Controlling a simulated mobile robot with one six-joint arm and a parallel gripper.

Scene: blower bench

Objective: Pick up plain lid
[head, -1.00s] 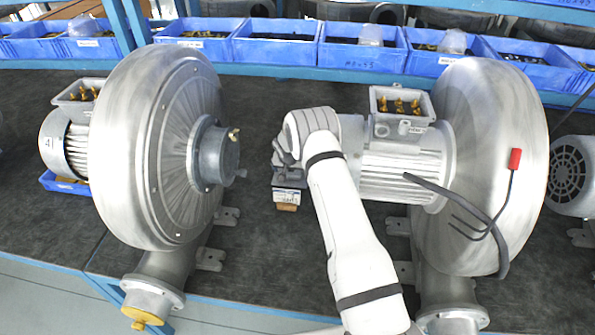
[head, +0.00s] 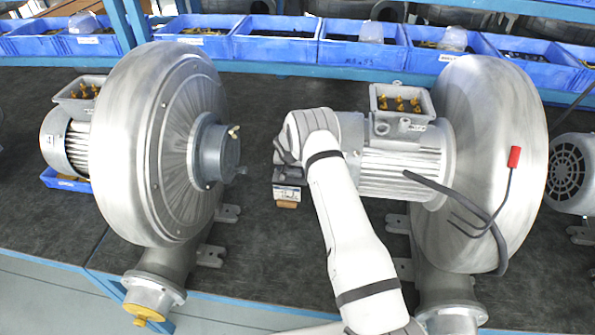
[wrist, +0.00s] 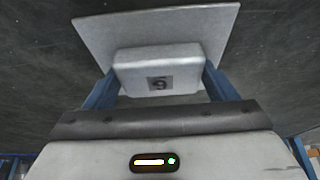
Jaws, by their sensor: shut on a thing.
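In the wrist view a pale grey metal lid (wrist: 125,63) has a raised box-shaped part in front of a wider flat plate. A small dark label with a number sits on the raised part. My gripper (wrist: 160,72) is shut on this raised part, with one blue finger against each side. The fingertips are partly hidden by the lid.
A large blower (head: 125,150) stands left of my gripper. Another blower (head: 480,160) with a finned motor (head: 400,170) stands close on the right. A black cable with a red end (head: 515,157) hangs by it. Blue bins (head: 275,50) line the back. Dark bench surface (head: 255,245) is clear in front.

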